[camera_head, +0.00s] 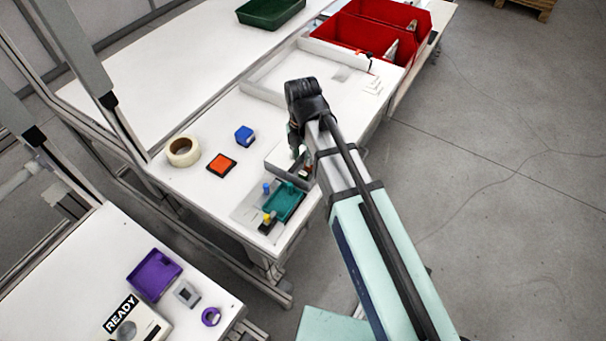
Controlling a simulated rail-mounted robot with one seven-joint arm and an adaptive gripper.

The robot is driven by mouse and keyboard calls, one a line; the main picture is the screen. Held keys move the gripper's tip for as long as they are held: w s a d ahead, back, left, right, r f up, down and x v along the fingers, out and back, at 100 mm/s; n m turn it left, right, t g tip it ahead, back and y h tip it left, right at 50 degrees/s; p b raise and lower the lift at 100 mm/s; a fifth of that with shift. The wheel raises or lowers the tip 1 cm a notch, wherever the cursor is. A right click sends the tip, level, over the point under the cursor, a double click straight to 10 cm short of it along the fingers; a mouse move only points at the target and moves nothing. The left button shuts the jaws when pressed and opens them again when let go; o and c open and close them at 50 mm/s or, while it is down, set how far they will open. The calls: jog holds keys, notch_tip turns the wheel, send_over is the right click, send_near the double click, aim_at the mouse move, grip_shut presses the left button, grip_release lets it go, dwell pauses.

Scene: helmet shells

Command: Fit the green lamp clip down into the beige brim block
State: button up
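My gripper (297,146) points down over the white table, beside a grey open tray. My own wrist and arm cover much of it, and its fingers are too small and dark to tell whether they are open. A small dark item with red and green spots (306,172) lies just below it, partly hidden by the arm. A teal tray (281,209) sits in front, with a small green piece at its back edge; I cannot tell whether this is the lamp clip. I cannot make out the beige brim block.
Near the teal tray are a blue peg (266,188) and a yellow-topped black piece (268,220). An orange-red square (221,164), a blue block (244,136) and a tape roll (182,151) lie left. Red bins (365,45) stand behind.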

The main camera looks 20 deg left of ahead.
aim_at(303, 173)
jog(key=shift+f+p, duration=1.3)
jog(key=shift+f, duration=2.7)
jog(key=c, duration=0.5)
